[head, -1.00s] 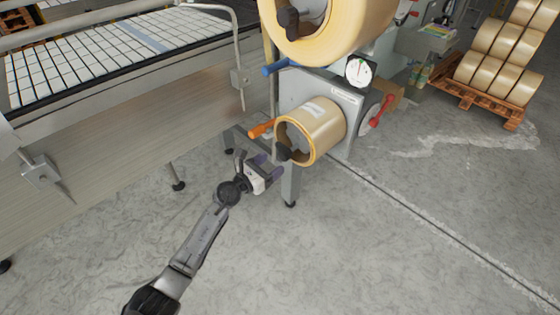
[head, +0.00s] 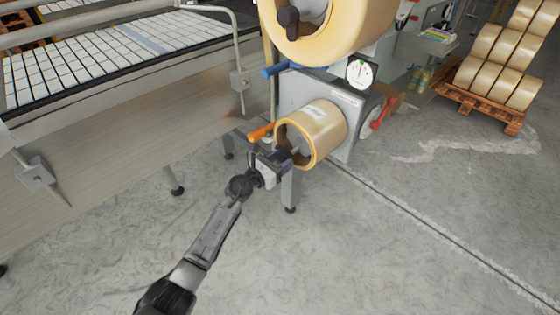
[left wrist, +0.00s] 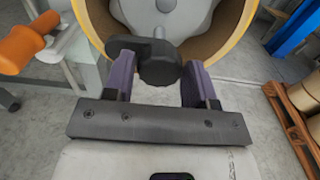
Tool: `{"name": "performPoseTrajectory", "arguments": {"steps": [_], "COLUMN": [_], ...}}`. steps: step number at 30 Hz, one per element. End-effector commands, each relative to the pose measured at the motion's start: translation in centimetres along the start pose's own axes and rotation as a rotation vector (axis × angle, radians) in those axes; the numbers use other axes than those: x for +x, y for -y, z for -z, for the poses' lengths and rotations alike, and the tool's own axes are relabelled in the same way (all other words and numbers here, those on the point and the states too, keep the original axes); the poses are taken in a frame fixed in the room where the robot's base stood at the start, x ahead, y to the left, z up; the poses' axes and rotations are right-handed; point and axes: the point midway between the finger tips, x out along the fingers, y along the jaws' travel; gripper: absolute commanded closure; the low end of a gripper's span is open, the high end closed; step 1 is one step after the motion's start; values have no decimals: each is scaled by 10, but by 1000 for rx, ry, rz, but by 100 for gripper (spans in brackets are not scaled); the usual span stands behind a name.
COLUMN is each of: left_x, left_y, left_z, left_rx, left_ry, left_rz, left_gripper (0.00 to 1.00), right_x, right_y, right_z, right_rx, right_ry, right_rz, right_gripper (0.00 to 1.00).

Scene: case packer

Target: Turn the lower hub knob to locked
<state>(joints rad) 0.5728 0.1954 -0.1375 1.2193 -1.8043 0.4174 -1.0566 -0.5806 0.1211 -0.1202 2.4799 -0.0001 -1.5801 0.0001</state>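The lower hub knob (left wrist: 158,62) is a dark knob with a lobe to the left, at the middle of the lower tape roll in the left wrist view. The lower tape roll (head: 325,125) is tan and sits on its hub on the grey machine. My left gripper (left wrist: 160,82) is open, with its two purple-grey fingers on either side of the knob; I cannot tell if they touch it. In the head view my left gripper (head: 279,162) is at the front of the roll and mostly hides the knob. My right gripper is not in view.
An orange handle (head: 261,132) is just left of the lower roll, close to my left gripper. The upper tape roll (head: 355,32) hangs above, with a blue handle (head: 274,68) below it. A conveyor (head: 110,110) stands left. The floor in front is clear.

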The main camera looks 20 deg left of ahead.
Motion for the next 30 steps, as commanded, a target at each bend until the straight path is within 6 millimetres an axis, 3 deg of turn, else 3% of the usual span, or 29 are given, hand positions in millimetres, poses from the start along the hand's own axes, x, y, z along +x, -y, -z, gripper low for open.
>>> {"name": "performPoseTrajectory", "arguments": {"steps": [9,20,30], "left_x": [0,0,0], "left_y": [0,0,0], "left_z": [0,-2,-3], "left_rx": [0,-78,-363], "left_ry": [0,-2,-4], "left_rz": [0,-1,-1], "left_gripper": [80,80,80], "right_x": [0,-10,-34], "right_y": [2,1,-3], "right_z": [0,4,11], "right_rx": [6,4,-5], "right_ry": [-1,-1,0], "right_rz": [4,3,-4], "right_gripper": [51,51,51]}}
